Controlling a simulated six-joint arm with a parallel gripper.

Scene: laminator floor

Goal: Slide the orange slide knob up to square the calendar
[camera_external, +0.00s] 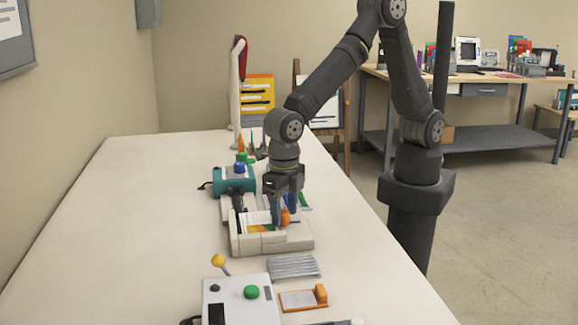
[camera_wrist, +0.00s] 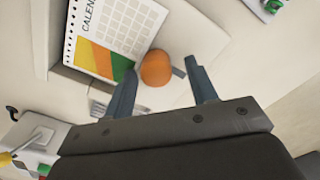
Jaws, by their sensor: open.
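The orange slide knob (camera_wrist: 156,68) is a round ball beside the calendar's striped corner, and a short dark slot shows next to it. It also shows in the external view (camera_external: 285,217), partly behind my fingers. The calendar (camera_wrist: 115,35) has a grid, the letters "CALEN" and a green, yellow and orange band. It lies in the white tray-like device (camera_external: 272,244). My gripper (camera_wrist: 165,90) is open, with one finger on each side of the knob. I cannot tell whether either finger touches it.
A white control box (camera_external: 240,300) with a green button and yellow-tipped lever stands in front. A grey ribbed piece (camera_external: 293,266) and an orange-handled plate (camera_external: 303,299) lie to its right. A teal device (camera_external: 234,180) stands behind the tray. The left of the table is clear.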

